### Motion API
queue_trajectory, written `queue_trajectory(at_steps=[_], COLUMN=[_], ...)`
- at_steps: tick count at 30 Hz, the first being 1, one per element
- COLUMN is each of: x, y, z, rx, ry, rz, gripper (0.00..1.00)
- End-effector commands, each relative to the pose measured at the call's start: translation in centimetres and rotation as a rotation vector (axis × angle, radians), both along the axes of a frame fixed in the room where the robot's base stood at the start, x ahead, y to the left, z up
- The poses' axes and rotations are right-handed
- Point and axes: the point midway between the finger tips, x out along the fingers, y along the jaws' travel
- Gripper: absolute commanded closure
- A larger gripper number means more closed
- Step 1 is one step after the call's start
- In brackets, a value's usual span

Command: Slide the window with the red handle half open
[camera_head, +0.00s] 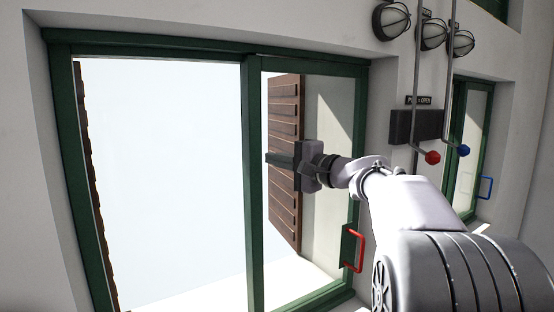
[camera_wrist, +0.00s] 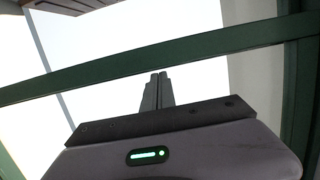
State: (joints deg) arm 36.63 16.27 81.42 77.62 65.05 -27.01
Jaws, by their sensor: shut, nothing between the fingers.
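The green-framed window (camera_head: 252,200) fills the left and middle of the head view. Its red handle (camera_head: 357,252) is a bracket on a green plate at the lower right of the right-hand pane. My gripper (camera_head: 268,158) is in front of that pane, above and left of the handle and apart from it. Its fingers are shut and empty, pointing left toward the middle upright. In the wrist view my gripper (camera_wrist: 157,78) has its fingers together, with a green frame bar (camera_wrist: 150,58) crossing beyond the tips. The red handle does not show in the wrist view.
Right of the window hang a red-knobbed lever (camera_head: 432,157) and a blue-knobbed lever (camera_head: 464,150) by a dark box. Farther right is a smaller window with a blue handle (camera_head: 486,187). Round caged lamps (camera_head: 392,20) are above. A brown shutter (camera_head: 285,200) shows through the right-hand pane.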

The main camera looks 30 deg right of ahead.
Motion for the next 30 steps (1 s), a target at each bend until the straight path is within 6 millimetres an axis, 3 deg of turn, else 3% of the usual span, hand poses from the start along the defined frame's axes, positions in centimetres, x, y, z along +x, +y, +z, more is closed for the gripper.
queue_trajectory(at_steps=[7,21,30], x=[-0.2,-1.1,-1.3], y=[2.7,13.3,16.0], z=[-0.5,-0.3,0.0], rx=[-0.002,-0.001,0.001], ry=[-0.003,-0.003,-0.001], rz=[0.003,0.005,0.003], gripper=[1.0,1.0,1.0])
